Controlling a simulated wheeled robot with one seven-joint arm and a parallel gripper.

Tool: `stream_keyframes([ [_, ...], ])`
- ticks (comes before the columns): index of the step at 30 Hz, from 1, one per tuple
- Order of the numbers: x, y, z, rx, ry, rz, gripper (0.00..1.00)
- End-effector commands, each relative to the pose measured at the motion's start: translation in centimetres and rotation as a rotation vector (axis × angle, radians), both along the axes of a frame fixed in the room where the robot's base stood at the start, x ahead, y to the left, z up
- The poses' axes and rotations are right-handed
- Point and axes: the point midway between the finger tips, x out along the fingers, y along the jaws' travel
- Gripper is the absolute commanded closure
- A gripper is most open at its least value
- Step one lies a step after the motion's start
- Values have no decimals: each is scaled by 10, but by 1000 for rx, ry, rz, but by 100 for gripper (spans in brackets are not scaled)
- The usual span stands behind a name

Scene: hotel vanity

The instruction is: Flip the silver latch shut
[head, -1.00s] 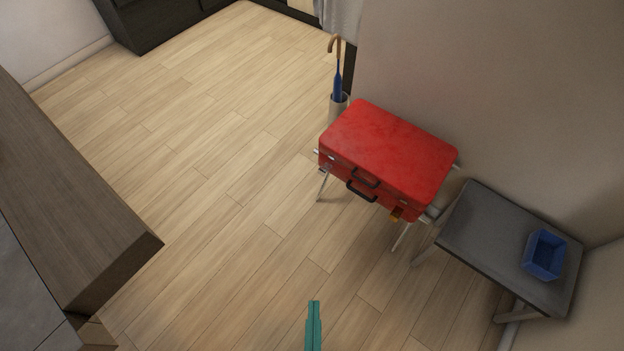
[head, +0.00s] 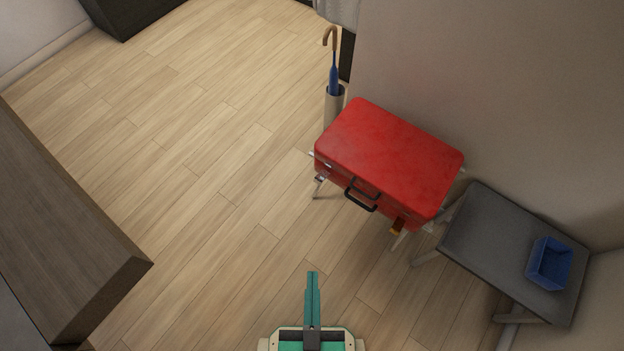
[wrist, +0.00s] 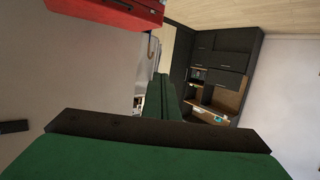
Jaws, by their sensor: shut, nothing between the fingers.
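A red suitcase (head: 390,155) lies with its lid down on a light folding stand against the wall. It also shows at the top of the wrist view (wrist: 112,12). A small silver latch (head: 320,178) shows at the left end of its front face and seems to hang down, though it is small in the picture. A brass-coloured latch (head: 397,227) hangs at the right end, and black handles (head: 361,193) sit between them. My green gripper (head: 312,276) is shut and empty, over the floor in front of the case and apart from it. Its fingers also show in the wrist view (wrist: 160,92).
A grey side table (head: 490,245) with a blue bin (head: 549,263) stands right of the case. An umbrella (head: 333,75) in a holder (head: 334,100) stands behind its left end. A dark wood counter (head: 65,230) is at the left. The floor (head: 200,200) between is clear.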

Motion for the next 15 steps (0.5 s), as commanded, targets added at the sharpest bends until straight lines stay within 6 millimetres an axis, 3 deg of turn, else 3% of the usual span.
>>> stream_keyframes([
  [8,1,1,-4,-18,6,8,100],
  [11,8,5,-21,-90,31,44,100],
  [15,26,16,-72,-317,107,152,100],
])
